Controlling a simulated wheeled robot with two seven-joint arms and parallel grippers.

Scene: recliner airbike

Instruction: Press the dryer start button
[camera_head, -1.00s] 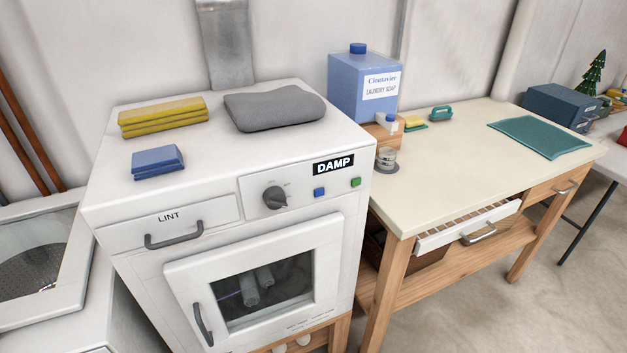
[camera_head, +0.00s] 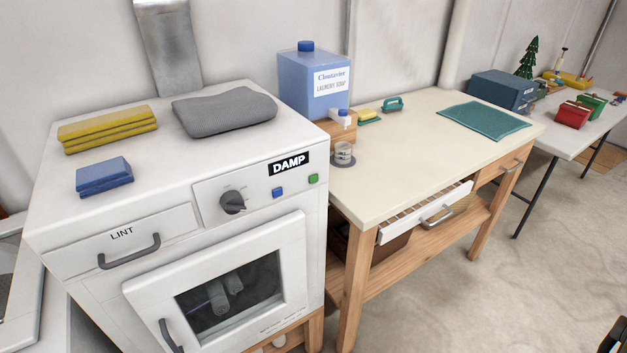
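The white dryer (camera_head: 165,258) stands at the left with its door shut. Its panel carries a dark knob (camera_head: 232,202), a blue button (camera_head: 278,192) and a green button (camera_head: 313,179), with a DAMP display (camera_head: 289,164) above. No label tells which button is start. The lint drawer (camera_head: 122,238) is closed. A dark piece at the bottom right corner (camera_head: 614,338) may be the edge of my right gripper; its fingers cannot be made out. My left gripper is not in view. Nothing touches the buttons.
Folded yellow (camera_head: 107,129), blue (camera_head: 104,176) and grey (camera_head: 224,113) cloths lie on the dryer. A blue soap jug (camera_head: 314,85) stands beside it on a cream-topped table (camera_head: 400,170) with a partly open drawer (camera_head: 425,215). The floor at the right (camera_head: 530,280) is clear.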

